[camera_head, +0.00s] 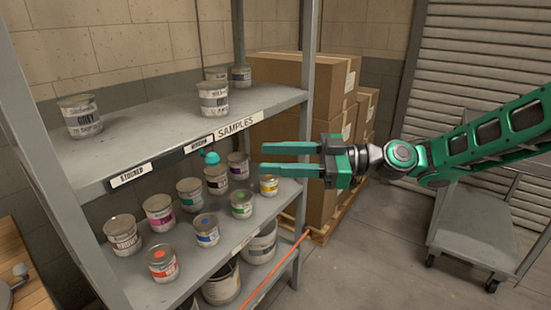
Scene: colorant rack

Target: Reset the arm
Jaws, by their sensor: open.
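My gripper (262,157) is open and empty. Its two green fingers point left, in front of the shelf rack (150,132) near its right post. My green arm (480,140) reaches in from the right edge, stretched nearly level. The fingertips appear near a can with a teal top (216,178) on the middle shelf; I cannot tell the depth gap between them, but nothing is between the fingers.
The top shelf holds a grey-labelled can (80,116) and another can (213,99). Cardboard boxes (275,85) stand behind. A grey cart (475,235) stands at right.

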